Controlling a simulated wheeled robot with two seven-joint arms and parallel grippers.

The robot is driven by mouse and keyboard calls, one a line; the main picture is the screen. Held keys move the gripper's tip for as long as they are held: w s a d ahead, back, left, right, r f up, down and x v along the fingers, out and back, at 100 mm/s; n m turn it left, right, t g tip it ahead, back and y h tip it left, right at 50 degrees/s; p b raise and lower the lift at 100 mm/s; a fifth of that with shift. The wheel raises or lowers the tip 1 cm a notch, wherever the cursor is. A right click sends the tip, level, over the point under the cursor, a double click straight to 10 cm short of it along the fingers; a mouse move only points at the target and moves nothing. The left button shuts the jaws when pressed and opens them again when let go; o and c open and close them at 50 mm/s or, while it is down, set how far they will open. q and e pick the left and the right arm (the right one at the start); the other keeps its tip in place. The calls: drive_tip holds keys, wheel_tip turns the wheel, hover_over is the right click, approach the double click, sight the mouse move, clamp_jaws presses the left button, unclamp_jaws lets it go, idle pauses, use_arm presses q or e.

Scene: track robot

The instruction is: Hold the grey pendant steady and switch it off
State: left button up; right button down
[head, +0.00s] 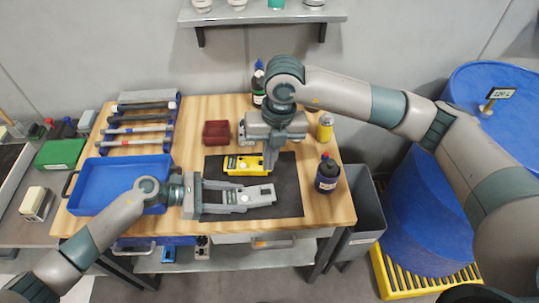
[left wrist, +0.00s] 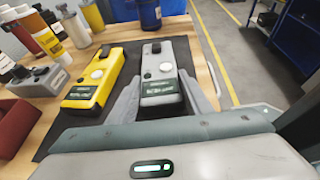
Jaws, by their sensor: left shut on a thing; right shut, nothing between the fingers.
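The grey pendant (head: 259,194) lies on the dark mat, pointing right. My left gripper (head: 243,197) is shut on it, one finger along each side. In the left wrist view the grey pendant (left wrist: 160,75) shows a dark label near me, a pale round part and a black part toward its far end. The yellow pendant (head: 243,165) lies just behind it and also shows in the left wrist view (left wrist: 95,85). My right gripper (head: 270,166) is shut and empty, pointing down near the yellow pendant's right end. Its height above the mat is hard to tell.
A blue bottle (head: 327,175) stands right of the mat (head: 287,180), a yellow can (head: 325,127) behind it. A dark red box (head: 216,134) sits at the back. A blue tray (head: 93,187) and a tool rack (head: 137,127) fill the left. The mat's front right is clear.

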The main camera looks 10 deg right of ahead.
sight(263, 191)
drive_tip(key=f, duration=0.3)
drive_tip(key=a+f, duration=0.1)
drive_tip(key=f, duration=0.6)
drive_tip(key=shift+a+f, duration=0.15)
drive_tip(key=shift+f, duration=0.25)
